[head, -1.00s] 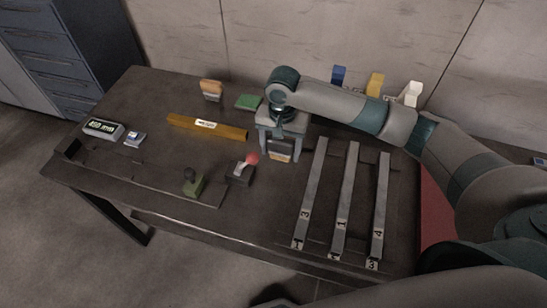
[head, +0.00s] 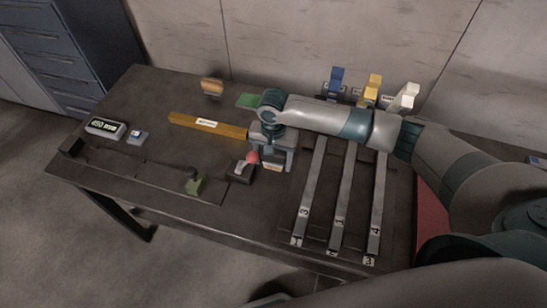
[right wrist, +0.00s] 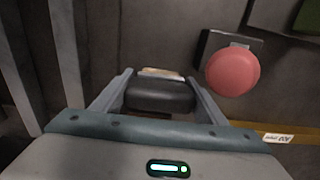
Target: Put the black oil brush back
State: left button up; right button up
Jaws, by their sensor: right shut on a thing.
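My right gripper (head: 272,161) is above the table, right beside the red-knobbed lever. It is shut on the black oil brush (right wrist: 160,96), a black block with a pale tan edge, seen between the two fingers in the right wrist view. In the head view the fingers and wrist hide most of the brush; only its pale lower edge (head: 272,168) shows. I cannot tell whether it touches the table. An orange-tan brush-like block (head: 211,87) stands at the back of the table. My left gripper is not in view.
The red knob (right wrist: 232,72) is close to the held brush. A yellow bar (head: 207,124) and a green block (head: 247,100) lie behind. Several numbered grey rails (head: 311,190) lie to the right.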

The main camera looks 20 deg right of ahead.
jog(key=shift+f, duration=0.1)
jog(key=o, duration=1)
jog(key=shift+f, duration=0.1)
jog(key=shift+r+b, duration=0.35)
jog(key=shift+r, duration=0.45)
notch_tip(320, 180, up, 9)
jog(key=b, duration=0.2)
jog(key=shift+r+b, duration=0.15)
jog(key=shift+b, duration=0.2)
jog(key=shift+r, duration=0.7)
